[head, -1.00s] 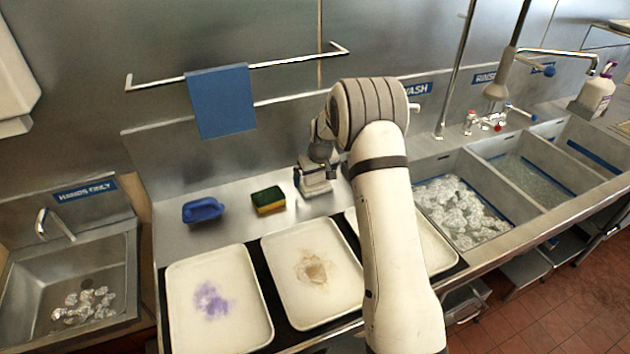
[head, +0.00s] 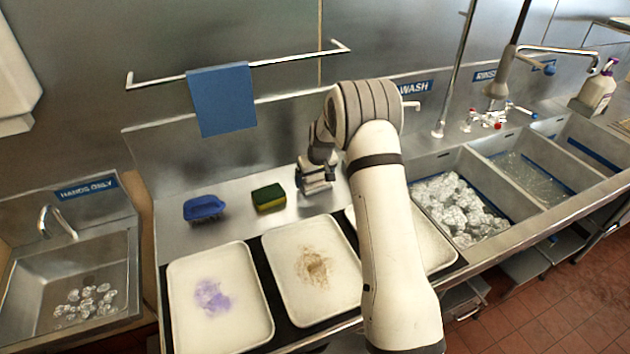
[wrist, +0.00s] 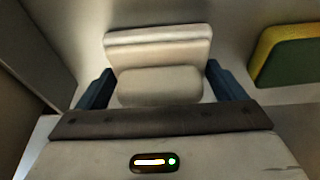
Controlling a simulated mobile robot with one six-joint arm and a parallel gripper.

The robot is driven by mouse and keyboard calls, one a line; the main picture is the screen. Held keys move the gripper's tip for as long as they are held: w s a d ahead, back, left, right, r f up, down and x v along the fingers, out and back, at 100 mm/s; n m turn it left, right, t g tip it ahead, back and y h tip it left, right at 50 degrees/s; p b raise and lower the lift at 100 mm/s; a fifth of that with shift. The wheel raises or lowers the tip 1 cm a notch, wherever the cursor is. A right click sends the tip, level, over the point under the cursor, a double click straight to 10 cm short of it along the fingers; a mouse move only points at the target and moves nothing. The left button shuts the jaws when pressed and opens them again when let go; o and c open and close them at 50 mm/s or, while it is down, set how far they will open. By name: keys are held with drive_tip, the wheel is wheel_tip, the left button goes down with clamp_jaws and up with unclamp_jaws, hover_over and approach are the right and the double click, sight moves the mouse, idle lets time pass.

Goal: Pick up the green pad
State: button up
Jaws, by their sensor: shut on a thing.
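The only green I see is on the yellow-and-green sponge (head: 268,198), which lies on the steel counter left of my gripper. It also shows at the right edge of the wrist view (wrist: 290,60), apart from my fingers. My gripper (head: 315,178) is low over the counter, right of the sponge. In the wrist view my gripper (wrist: 163,88) has its two dark blue fingers on either side of a pale cream block (wrist: 158,52), shut on it. The block has a raised near part and a ridge behind. Its underside is hidden.
A blue brush-like thing (head: 203,208) lies left of the sponge. In front are stained trays, one purple (head: 180,300), one brown (head: 290,300), and a third (head: 435,250) partly behind my arm. A blue cloth (head: 222,98) hangs above. Sinks (head: 462,205) stand right.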

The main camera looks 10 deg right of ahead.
drive_tip(key=shift+r, duration=0.1)
wheel_tip(320, 180, up, 10)
drive_tip(key=b, duration=0.2)
drive_tip(key=shift+b, duration=0.3)
drive_tip(key=o, duration=0.5)
drive_tip(key=shift+c, duration=1.5)
drive_tip(key=shift+s, duration=0.1)
